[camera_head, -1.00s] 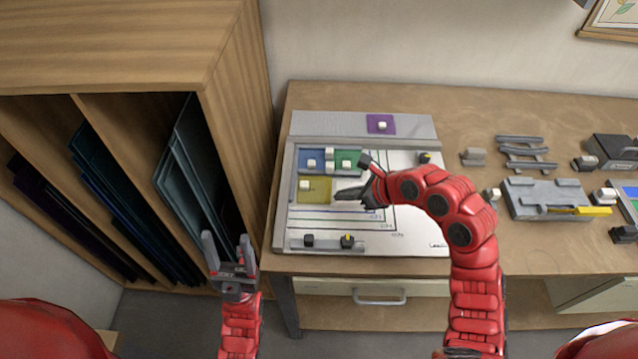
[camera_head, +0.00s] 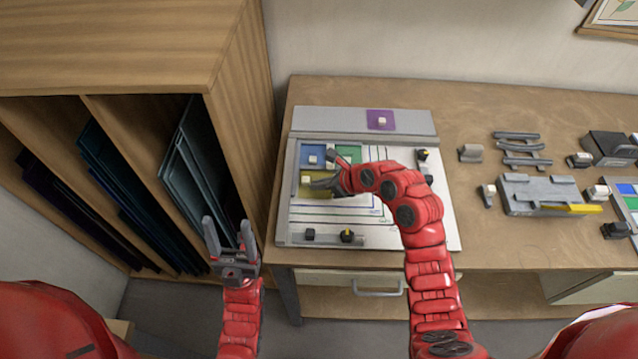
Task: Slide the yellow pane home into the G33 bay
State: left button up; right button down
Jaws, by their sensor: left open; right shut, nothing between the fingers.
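The yellow pane (camera_head: 321,194) lies flat on the light assembly board (camera_head: 283,225), just in front of the blue pane (camera_head: 307,150). A small white knob (camera_head: 306,180) shows at its left. My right gripper (camera_head: 318,184) is shut and empty, low over the yellow pane; it covers part of it. Whether it touches the pane is hard to tell. The green pane (camera_head: 352,152) lies behind the gripper, right of the blue one. I cannot read a G33 label. My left gripper (camera_head: 232,240) is open and empty, in front of the bench's left end.
A purple pane (camera_head: 380,112) lies on the grey strip behind the board. Dark stops (camera_head: 347,236) sit on the front rail. A grey fixture (camera_head: 530,190) and other tools stand to the right. A wooden rack (camera_head: 228,110) with upright sheets borders the bench's left side.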

jog(key=b+x, duration=0.1)
jog(key=b, duration=0.3)
jog(key=shift+w+a+f, duration=0.1)
jog(key=shift+w+a, duration=0.1)
jog(key=shift+a, duration=0.05)
jog(key=shift+w+a+b, duration=0.1)
jog(key=shift+b, duration=0.2)
jog(key=shift+r, duration=0.35)
jog(key=shift+a+r, duration=0.1)
jog(key=shift+r, duration=0.05)
